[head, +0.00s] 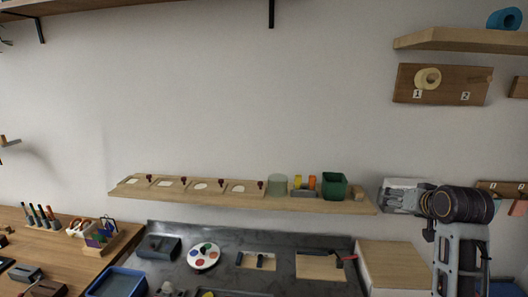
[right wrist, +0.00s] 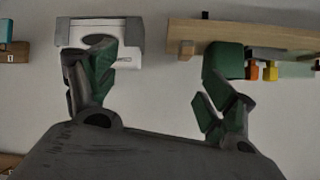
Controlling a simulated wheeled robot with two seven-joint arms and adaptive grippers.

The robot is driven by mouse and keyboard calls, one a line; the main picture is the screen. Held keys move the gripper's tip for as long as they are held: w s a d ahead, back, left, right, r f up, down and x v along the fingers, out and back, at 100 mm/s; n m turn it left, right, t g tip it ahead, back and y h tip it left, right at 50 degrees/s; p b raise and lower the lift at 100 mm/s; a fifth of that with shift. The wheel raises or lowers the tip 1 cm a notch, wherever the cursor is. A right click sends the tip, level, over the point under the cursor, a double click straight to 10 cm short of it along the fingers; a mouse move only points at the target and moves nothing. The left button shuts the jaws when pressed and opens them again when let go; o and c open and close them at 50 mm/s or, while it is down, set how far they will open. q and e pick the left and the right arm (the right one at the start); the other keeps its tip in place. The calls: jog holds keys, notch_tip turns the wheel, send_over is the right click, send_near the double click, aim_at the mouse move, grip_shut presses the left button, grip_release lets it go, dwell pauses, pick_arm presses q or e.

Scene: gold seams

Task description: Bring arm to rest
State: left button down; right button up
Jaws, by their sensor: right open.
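My right arm comes in at the right of the head view, upright, with its dark round wrist joint showing. My right gripper (head: 402,199) points left, beside the right end of the long wall shelf (head: 330,205). In the right wrist view the gripper (right wrist: 155,62) has its two fingers spread wide, with only grey wall between them. It holds nothing. One finger overlaps a white wall unit (right wrist: 98,33) and the other overlaps a green cup (right wrist: 224,58) in the picture; I cannot tell the distance. My left gripper is not in view.
Below are a grey worktop (head: 215,265) with a paint palette (head: 203,256), and a pale cabinet (head: 392,262). A peg board (head: 440,85) hangs above right. The wall centre is bare.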

jog(key=s+a+f+n+g, duration=0.2)
jog(key=s+a+f, duration=0.3)
jog(key=f, duration=0.4)
jog(key=s+a+f+n+g+y, duration=0.1)
jog(key=s+a+f+g, duration=0.15)
jog(key=s+f, duration=0.5)
jog(key=s+a+f+n+g, duration=0.15)
jog(key=s+a+f, duration=0.3)
jog(key=f, duration=0.65)
jog(key=s+a+f+n+g+y, duration=0.1)
jog(key=s+a+f, duration=0.2)
jog(key=s, duration=0.2)
jog(key=s+a+f+n+g, duration=0.1)
jog(key=s+a+f, duration=0.2)
jog(key=s, duration=0.3)
notch_tip(320, 180, down, 33)
jog(key=s+g, duration=0.1)
jog(key=s, duration=0.1)
jog(key=s+d+f, duration=0.2)
jog(key=s+f, duration=0.8)
jog(key=s, duration=0.1)
jog(key=s+d+f+g+b, duration=0.1)
jog(key=s+d+f, duration=0.1)
jog(key=s+f, duration=0.9)
jog(key=shift+s+d, duration=0.25)
jog(key=shift+s, duration=0.1)
